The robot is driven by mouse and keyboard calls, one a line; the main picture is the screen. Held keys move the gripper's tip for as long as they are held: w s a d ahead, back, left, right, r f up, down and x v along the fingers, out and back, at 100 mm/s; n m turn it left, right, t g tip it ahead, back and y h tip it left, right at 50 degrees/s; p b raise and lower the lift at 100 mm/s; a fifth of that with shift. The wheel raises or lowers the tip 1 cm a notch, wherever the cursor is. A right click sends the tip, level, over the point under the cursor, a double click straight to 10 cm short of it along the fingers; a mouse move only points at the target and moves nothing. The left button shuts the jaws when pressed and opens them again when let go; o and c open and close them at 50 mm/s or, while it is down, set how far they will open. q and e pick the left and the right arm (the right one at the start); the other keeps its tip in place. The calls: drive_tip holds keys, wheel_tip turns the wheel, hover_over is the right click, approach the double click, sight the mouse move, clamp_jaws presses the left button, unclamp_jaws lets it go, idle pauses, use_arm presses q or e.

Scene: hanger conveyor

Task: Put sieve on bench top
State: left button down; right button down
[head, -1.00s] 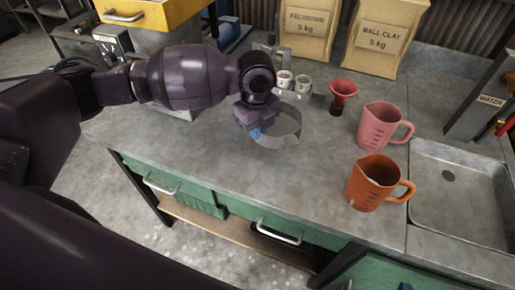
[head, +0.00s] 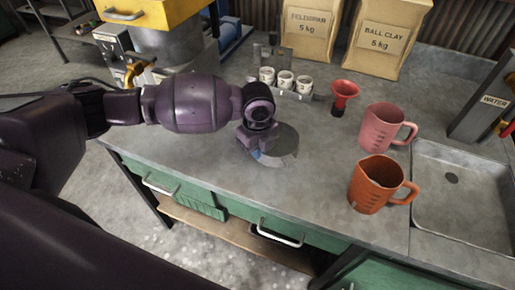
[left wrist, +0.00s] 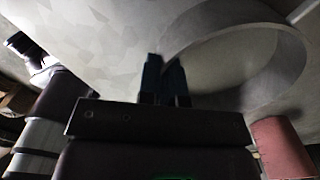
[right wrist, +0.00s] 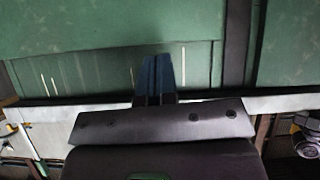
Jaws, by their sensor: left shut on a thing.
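The sieve is a shallow round grey ring (head: 284,146) over the middle of the grey bench top (head: 225,165) in the head view. My left gripper (head: 258,152) is shut on its near left rim, and the arm hides part of it. In the left wrist view, the blue fingers (left wrist: 165,80) are at the ring's left edge, and the sieve (left wrist: 288,62) spreads to the right, close to the bench surface. I cannot tell whether it touches the bench. My right gripper (right wrist: 158,78) is shut and empty, facing the green drawer fronts.
An orange jug (head: 372,186) and a pink jug (head: 382,128) stand right of the sieve, before the sink (head: 460,195). Two clay bags (head: 388,38) stand at the back. The front bench strip is clear.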

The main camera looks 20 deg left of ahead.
use_arm(q)
drive_tip(key=shift+f, duration=0.1)
drive_tip(key=c, duration=1.3)
unclamp_jaws()
use_arm(e)
drive_tip(key=shift+w+a+r, duration=0.1)
drive_tip(key=shift+w+r, duration=0.25)
drive_tip(key=shift+w, duration=0.15)
use_arm(q)
drive_tip(key=shift+r, duration=0.35)
wheel_tip(320, 180, up, 12)
drive_tip(key=p, duration=0.1)
drive_tip(key=shift+f, duration=0.2)
use_arm(e)
drive_tip(key=shift+w+r, duration=0.2)
drive_tip(key=shift+r, duration=0.7)
drive_tip(key=shift+s, duration=0.1)
